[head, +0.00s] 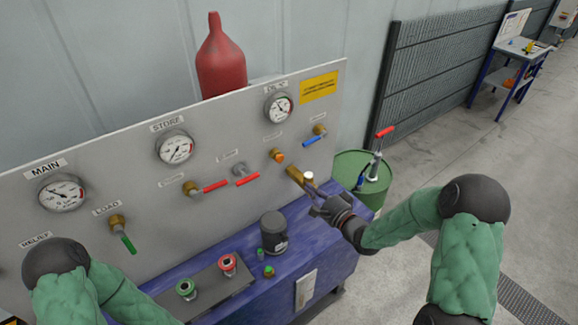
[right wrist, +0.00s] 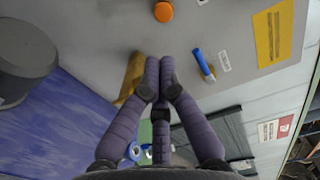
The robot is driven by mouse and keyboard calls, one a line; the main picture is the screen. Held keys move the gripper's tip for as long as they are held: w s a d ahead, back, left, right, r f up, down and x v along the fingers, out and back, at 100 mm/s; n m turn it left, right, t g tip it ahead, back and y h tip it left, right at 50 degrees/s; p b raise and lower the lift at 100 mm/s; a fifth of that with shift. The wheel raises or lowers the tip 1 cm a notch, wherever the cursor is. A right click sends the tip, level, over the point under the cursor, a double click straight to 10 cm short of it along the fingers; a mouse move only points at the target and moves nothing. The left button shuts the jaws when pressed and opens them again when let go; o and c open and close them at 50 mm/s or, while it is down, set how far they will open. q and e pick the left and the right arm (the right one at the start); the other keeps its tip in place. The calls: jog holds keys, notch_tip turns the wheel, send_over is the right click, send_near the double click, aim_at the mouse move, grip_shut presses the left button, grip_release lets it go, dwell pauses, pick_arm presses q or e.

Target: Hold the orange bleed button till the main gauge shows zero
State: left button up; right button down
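The orange bleed button (head: 277,155) sits on the grey panel, right of the red-handled valves. It also shows at the top of the right wrist view (right wrist: 163,11). The main gauge (head: 62,192) is at the panel's left; its reading is too small to tell for sure. My right gripper (head: 318,203) is in front of the panel, below and right of the button and apart from it. In the right wrist view its fingers (right wrist: 155,82) are together with nothing visible between them. My left arm shows at lower left, but its gripper is not seen.
A brass fitting (head: 295,177) sticks out of the panel beside my right gripper, left of the fingers in the wrist view (right wrist: 130,78). A blue-handled valve (head: 313,140) is up and right. A dark canister (head: 273,232) stands on the blue bench (head: 325,250). A green drum (head: 350,165) stands beyond.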

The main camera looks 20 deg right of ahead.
aim_at(281, 161)
jog(key=p+x, duration=0.1)
jog(key=x, duration=1.3)
jog(key=shift+f, duration=0.15)
